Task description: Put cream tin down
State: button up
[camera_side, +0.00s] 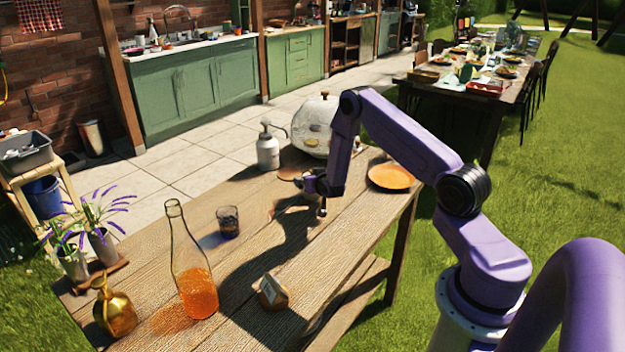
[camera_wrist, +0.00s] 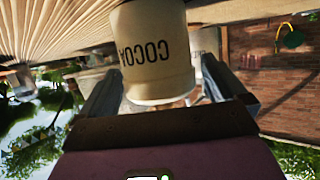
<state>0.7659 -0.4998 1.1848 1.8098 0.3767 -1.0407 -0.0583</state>
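A cream-coloured tin marked COCOA (camera_wrist: 155,50) fills the upper middle of the wrist view, upside down in that picture. My gripper (camera_wrist: 162,70) has its two fingers apart, one on each side of the tin. The left finger meets the tin's edge in the picture. At the right finger a pale lettered strip shows beside the tin, and I cannot tell whether that finger touches it. In the side view my gripper (camera_side: 314,190) is low over the far part of the wooden table (camera_side: 250,240). I cannot make out the tin there.
A white pump bottle (camera_side: 268,152) and a rounded glass vessel (camera_side: 316,128) stand close behind my gripper. An orange plate (camera_side: 391,177) is to the right. A dark glass (camera_side: 228,222), a bottle of orange drink (camera_side: 196,280) and a small brown object (camera_side: 272,292) stand nearer.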

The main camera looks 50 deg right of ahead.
jog(key=shift+r, duration=0.1)
jog(key=shift+r, duration=0.1)
jog(key=v, duration=1.2)
jog(key=a+r+n+g+y, duration=0.1)
jog(key=a+r+n+y, duration=0.2)
jog(key=a, duration=0.6)
jog(key=a+r+n+g+y, duration=0.15)
jog(key=a+y, duration=0.25)
jog(key=a, duration=0.6)
jog(key=s+a+r+n+g+y, duration=0.3)
jog(key=s+a+n+y, duration=0.15)
jog(key=s+a, duration=0.5)
jog(key=s+a+r+n+g, duration=0.2)
jog(key=s+n, duration=0.1)
jog(key=s, duration=0.2)
jog(key=s+a+r+n+g, duration=0.1)
jog(key=s+a+r+n, duration=0.15)
jog(key=s, duration=0.35)
jog(key=s+d+r+n+g+h, duration=0.1)
jog(key=s+d+n, duration=0.1)
jog(key=s, duration=0.4)
jog(key=s+d+r+n+g+h, duration=0.1)
jog(key=s+d+r+n+h, duration=0.1)
jog(key=s, duration=0.4)
jog(key=shift+d+r+n, duration=0.35)
jog(key=shift+d+n, duration=0.2)
jog(key=shift+d, duration=0.05)
